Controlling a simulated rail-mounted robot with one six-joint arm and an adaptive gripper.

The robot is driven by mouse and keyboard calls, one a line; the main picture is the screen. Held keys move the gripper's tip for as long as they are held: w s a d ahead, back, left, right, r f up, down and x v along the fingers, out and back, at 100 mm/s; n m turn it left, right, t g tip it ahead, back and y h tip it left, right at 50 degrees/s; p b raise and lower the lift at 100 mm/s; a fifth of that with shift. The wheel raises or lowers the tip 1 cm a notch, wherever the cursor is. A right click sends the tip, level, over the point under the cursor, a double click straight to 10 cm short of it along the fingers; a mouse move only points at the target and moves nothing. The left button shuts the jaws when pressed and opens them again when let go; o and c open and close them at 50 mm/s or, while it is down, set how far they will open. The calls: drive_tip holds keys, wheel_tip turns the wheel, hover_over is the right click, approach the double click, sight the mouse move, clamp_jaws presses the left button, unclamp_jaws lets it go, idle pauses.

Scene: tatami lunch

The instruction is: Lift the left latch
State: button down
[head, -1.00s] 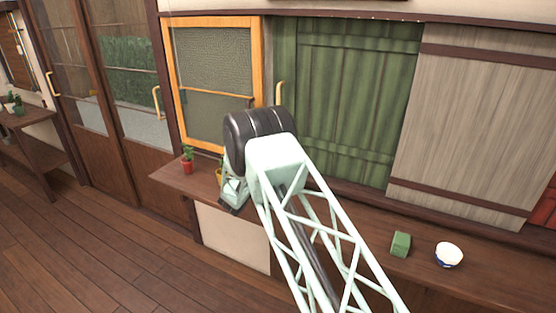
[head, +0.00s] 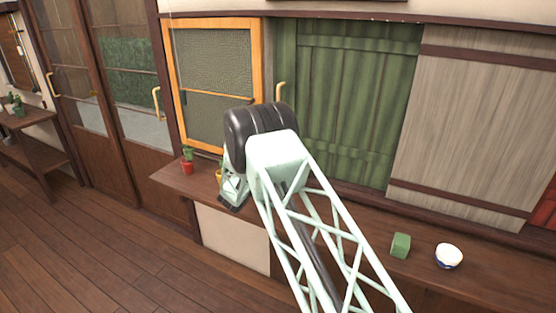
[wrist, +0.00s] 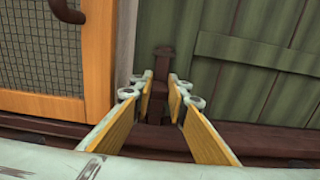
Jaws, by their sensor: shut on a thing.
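The left latch (wrist: 162,62) is a dark brown upright bar at the lower left edge of the green shutter (wrist: 240,60) in the wrist view. My gripper (wrist: 160,84) is shut on it, with one yellow-padded finger on each side. The latch's lower part runs down between the fingers to the dark sill. In the head view my own arm hides the gripper and the latch; the green shutter (head: 345,100) shows to the right of the arm's end.
An orange-framed window (head: 212,85) stands left of the shutter. A wooden counter (head: 335,220) runs below, holding a potted plant (head: 187,162), a green block (head: 400,245) and a white bowl (head: 449,256). A grey wooden panel (head: 475,120) is at the right.

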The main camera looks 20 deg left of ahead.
drive_tip(key=shift+r, duration=1.1)
drive_tip(key=c, duration=2.5)
unclamp_jaws()
drive_tip(key=shift+r, duration=0.15)
drive_tip(key=shift+c, duration=0.2)
drive_tip(key=shift+s+f, duration=0.1)
drive_tip(key=shift+f, duration=0.1)
drive_tip(key=s+a, duration=0.1)
drive_tip(key=s, duration=1)
drive_tip(key=shift+s+a, duration=0.15)
drive_tip(key=shift+s, duration=0.25)
drive_tip(key=shift+r, duration=0.1)
